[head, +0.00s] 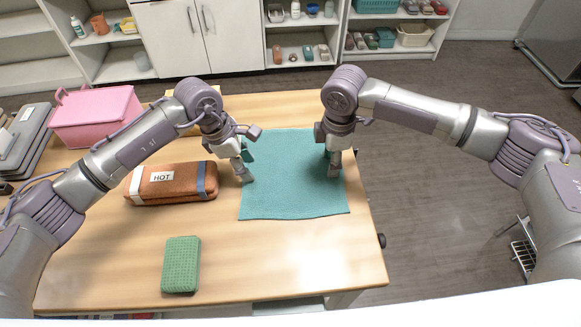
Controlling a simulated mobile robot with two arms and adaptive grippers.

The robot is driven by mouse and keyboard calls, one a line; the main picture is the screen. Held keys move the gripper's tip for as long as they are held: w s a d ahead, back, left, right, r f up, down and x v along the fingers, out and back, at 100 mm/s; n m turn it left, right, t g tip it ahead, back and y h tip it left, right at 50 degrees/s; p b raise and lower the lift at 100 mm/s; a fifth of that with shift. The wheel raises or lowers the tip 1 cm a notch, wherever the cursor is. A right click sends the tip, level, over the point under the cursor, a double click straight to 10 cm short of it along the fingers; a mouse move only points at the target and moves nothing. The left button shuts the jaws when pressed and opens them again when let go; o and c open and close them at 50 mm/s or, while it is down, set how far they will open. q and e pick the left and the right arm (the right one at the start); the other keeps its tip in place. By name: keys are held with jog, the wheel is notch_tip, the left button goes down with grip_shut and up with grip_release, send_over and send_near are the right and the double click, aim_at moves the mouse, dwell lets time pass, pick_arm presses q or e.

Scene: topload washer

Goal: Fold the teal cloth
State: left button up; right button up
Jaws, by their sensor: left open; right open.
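The teal cloth (291,193) lies spread on the wooden table (300,262), towards its right side. Its near edge is slightly wavy, and a small raised teal part shows by each gripper. My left gripper (246,178) is open and points down at the cloth's left edge. My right gripper (334,172) is open and points down over the cloth near its right edge. I cannot tell whether either one's fingers touch the cloth. The arms hide parts of its left and right edges.
A brown bundle (170,196) labelled HOT lies left of the cloth. A green block (181,265) lies at the front left. A pink box (96,120) and grey stacked items (24,140) stand at the back left. The table's front right is clear. Shelves stand behind.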

pick_arm(q)
jog(key=shift+f, duration=0.15)
pick_arm(e)
jog(key=shift+f, duration=0.1)
pick_arm(q)
jog(key=shift+c, duration=0.5)
pick_arm(e)
jog(key=shift+c, duration=0.5)
pick_arm(q)
jog(key=shift+s, duration=0.1)
jog(key=c, duration=0.5)
pick_arm(e)
jog(key=shift+s, duration=0.15)
jog(key=c, duration=0.5)
pick_arm(q)
jog(key=shift+f, duration=0.1)
grip_shut()
pick_arm(e)
jog(key=shift+f, duration=0.1)
grip_shut()
pick_arm(q)
jog(key=shift+a, duration=0.1)
